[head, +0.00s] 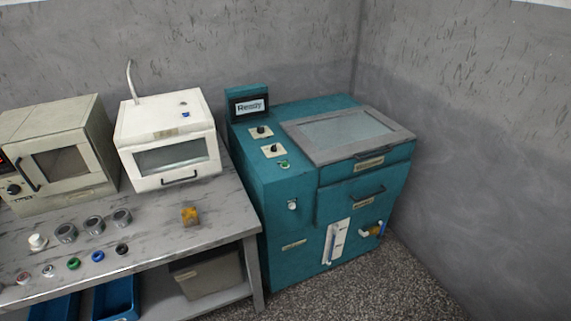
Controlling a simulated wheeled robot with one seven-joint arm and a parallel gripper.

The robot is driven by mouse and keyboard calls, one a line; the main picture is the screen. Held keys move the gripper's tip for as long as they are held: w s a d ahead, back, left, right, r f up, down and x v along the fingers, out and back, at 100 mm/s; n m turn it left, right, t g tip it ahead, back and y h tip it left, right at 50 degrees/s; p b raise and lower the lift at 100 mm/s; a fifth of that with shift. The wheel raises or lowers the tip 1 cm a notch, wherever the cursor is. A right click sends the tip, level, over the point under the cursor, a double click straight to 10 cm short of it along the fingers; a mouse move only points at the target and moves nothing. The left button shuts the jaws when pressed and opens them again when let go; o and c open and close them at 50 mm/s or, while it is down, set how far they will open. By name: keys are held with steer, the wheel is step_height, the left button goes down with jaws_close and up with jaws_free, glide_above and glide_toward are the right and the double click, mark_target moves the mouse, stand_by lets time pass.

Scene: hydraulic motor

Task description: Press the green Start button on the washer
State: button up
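The washer (290,222) is a teal cabinet standing right of the workbench, near the room's corner. Its small display (250,106) at the top left reads "Ready". Two black knobs on pale plates (261,131) sit below the display. The green Start button (284,164) is a small round green spot below the lower knob, near the top panel's front edge. Its lid (349,134) with a grey frame and window looks closed. A white round part (292,206) is on the front face. My gripper is not in view.
A grey workbench (218,213) carries a white box with a window (170,145), a beige oven (57,155), a yellow-brown block (190,216) and several small round parts. Blue bins and a grey box (209,272) sit underneath. Speckled floor (385,285) in front of the washer is clear.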

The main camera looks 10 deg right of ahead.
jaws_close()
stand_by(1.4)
